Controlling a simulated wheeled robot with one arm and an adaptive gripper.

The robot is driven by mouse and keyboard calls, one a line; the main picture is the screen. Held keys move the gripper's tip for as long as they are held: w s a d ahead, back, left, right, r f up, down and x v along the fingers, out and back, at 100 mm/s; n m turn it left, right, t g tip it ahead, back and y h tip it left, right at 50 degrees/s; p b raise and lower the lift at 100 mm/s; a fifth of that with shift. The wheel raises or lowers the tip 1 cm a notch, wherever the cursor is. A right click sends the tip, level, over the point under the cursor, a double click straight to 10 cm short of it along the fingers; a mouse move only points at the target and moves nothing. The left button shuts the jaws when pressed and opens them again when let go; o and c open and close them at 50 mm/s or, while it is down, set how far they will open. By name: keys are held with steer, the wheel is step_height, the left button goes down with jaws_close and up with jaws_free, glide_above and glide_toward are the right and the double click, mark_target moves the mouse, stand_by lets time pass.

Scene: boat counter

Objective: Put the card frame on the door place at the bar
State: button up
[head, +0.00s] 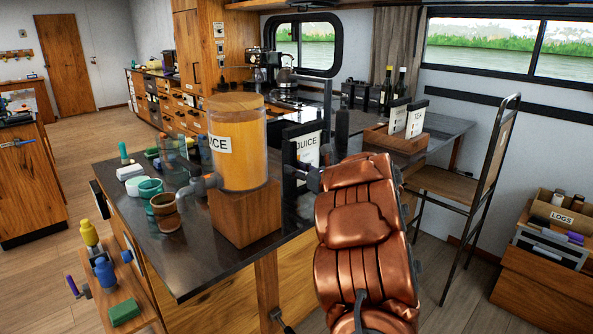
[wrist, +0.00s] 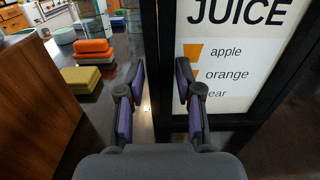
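The card frame (head: 303,150) is a dark upright frame with a white JUICE card, standing on the dark bar counter (head: 190,262) right of the juice dispenser. In the wrist view the card frame (wrist: 242,60) fills the right side, with apple and orange lines readable. My gripper (wrist: 160,80) is open, its two purple-padded fingers apart, with the frame's left upright showing between the tips. I cannot tell whether the pads touch it. In the head view my gripper (head: 308,178) is at the frame's lower right, partly hidden by my copper-coloured arm. I cannot pick out the door place.
The juice dispenser (head: 238,150) stands on a wooden block close left of the frame. Cups (head: 166,210), bowls and sponges lie farther left. A wooden holder (head: 396,140) with two cards, one marked TEA, stands right. A chair (head: 470,185) is beyond my arm.

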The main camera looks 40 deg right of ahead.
steer(key=shift+o, duration=1.3)
steer(key=shift+f, duration=0.1)
steer(key=s+b, duration=0.1)
steer(key=s, duration=1.1)
steer(key=shift+b, duration=0.4)
